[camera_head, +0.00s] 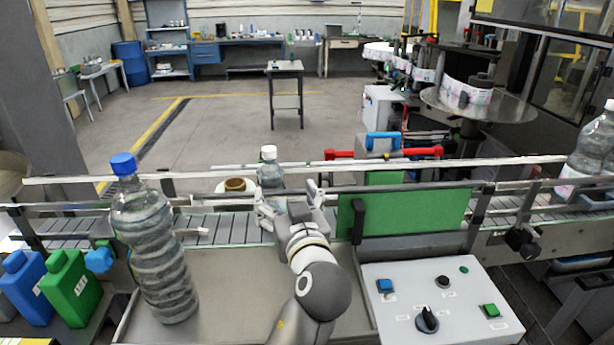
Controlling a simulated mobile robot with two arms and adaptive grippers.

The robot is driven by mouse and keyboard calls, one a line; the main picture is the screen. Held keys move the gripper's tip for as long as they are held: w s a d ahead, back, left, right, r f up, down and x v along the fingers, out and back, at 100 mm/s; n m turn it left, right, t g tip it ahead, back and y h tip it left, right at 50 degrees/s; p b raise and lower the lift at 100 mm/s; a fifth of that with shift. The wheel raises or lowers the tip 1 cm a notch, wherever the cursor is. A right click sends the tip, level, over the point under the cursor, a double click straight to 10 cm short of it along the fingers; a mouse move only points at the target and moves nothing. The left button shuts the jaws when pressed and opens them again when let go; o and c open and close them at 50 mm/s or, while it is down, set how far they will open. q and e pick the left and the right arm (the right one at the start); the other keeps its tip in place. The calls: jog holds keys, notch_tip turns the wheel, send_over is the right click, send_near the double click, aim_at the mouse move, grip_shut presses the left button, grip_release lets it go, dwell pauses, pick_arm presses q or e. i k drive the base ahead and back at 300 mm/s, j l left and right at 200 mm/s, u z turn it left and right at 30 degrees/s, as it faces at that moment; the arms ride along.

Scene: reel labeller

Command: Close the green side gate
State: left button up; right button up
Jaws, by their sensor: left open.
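A green side gate panel (415,212) stands upright along the near side of the conveyor, right of centre. A dark vertical handle (358,219) is at its left end. A smaller green piece (384,178) shows behind it, across the belt; I cannot tell how the two are linked. My left gripper (290,196) is above the conveyor's near edge, left of the panel. Its fingers are spread, apart from the panel and handle, with nothing seen between them. My right gripper is not in view.
A clear bottle with a white cap (269,170) stands just beyond my left gripper, beside a brown ring (235,185). A large blue-capped bottle (157,250) stands at the left front. A control box (445,315) sits below the panel. Guide rails (110,177) run along the conveyor.

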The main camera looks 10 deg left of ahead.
aim_at(359, 216)
jog(key=k+l, duration=0.65)
jog(key=k, duration=0.25)
